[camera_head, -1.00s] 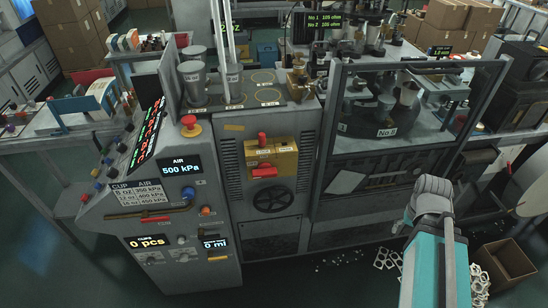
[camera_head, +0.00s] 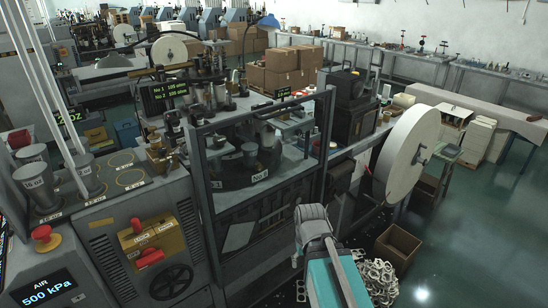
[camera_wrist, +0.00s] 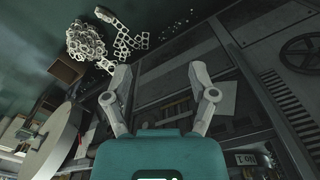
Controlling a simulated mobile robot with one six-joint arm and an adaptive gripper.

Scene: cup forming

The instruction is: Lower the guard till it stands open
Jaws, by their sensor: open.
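The guard (camera_head: 260,109) is a dark rectangular frame standing raised at the front of the forming machine, before the turret (camera_head: 240,165) with its cups. The wrist view looks at the lower machine front and floor; I cannot make out the guard's bar there.
A control cabinet with a handwheel (camera_head: 171,281) and red switches stands at left. A large white paper reel (camera_head: 410,150) is at right. A cardboard box (camera_head: 397,246) and a pile of white scrap (camera_head: 378,280) lie on the floor. The floor at far right is clear.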

